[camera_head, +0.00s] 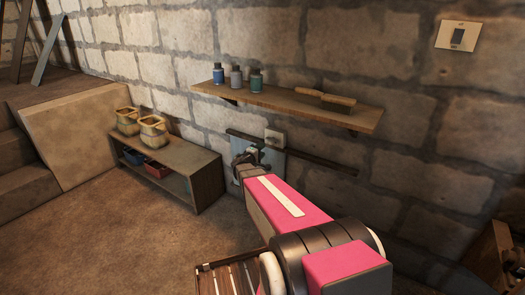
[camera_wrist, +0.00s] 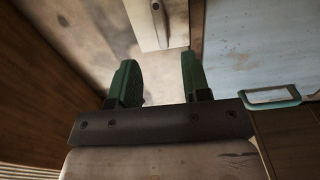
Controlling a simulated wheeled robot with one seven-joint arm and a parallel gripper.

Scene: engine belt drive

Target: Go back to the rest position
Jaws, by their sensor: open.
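My gripper (camera_wrist: 158,82) shows in the wrist view with its two green fingers spread apart and nothing between them. In the head view my pink arm reaches toward the wall, and its dark end is small and partly hidden by the arm, close in front of a pale blue panel (camera_head: 272,168). The wrist view shows the pale blue panel (camera_wrist: 250,45) on the right, beyond the fingers.
A wall shelf (camera_head: 300,106) with several bottles and a brush (camera_head: 325,98) hangs above my arm. Stone steps (camera_head: 25,165) are at far left.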

